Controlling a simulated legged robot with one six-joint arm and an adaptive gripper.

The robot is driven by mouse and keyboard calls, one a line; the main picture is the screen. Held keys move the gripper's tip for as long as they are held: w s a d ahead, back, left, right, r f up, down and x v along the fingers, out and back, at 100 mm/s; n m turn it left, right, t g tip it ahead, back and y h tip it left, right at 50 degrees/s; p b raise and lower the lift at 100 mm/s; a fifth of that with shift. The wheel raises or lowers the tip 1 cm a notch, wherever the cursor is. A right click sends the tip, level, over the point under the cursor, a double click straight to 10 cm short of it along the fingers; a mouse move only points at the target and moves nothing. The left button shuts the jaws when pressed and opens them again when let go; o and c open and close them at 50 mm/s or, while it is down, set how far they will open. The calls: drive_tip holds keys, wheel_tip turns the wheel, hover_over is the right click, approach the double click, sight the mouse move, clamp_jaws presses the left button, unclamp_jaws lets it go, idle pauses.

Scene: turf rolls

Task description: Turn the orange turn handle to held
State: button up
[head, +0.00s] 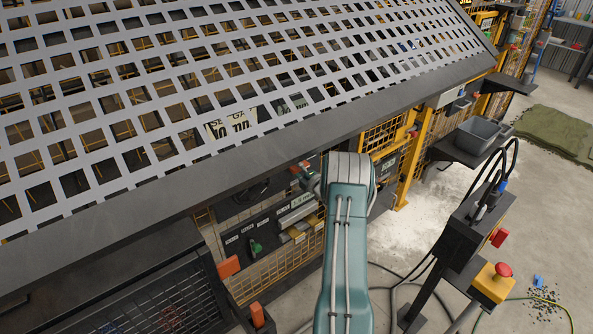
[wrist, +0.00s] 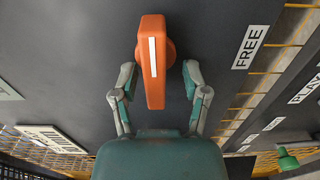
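The orange turn handle (wrist: 153,85) is in the middle of the wrist view, a thick bar with a white stripe, mounted by a round hub on a dark panel. Its long side runs up and down in that picture. A FREE label (wrist: 250,47) is to its right. A pale label (wrist: 8,90) at the left edge is cut off and unreadable. My gripper (wrist: 158,72) is open, with one finger on each side of the handle and a visible gap on both sides. In the head view my arm hides most of the gripper and handle.
A perforated grey deck (head: 250,75) overhangs the panel. A green handle (head: 255,246) with several labels is on a panel lower left of my arm. A black control post with a red button (head: 503,269) stands to the right, with cables on the floor. A grey bin (head: 478,135) sits on a shelf.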

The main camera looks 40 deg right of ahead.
drive_tip(key=s+a, duration=0.1)
drive_tip(key=s, duration=1)
drive_tip(key=shift+s+a, duration=0.15)
drive_tip(key=shift+s, duration=0.2)
drive_tip(key=shift+f, duration=0.1)
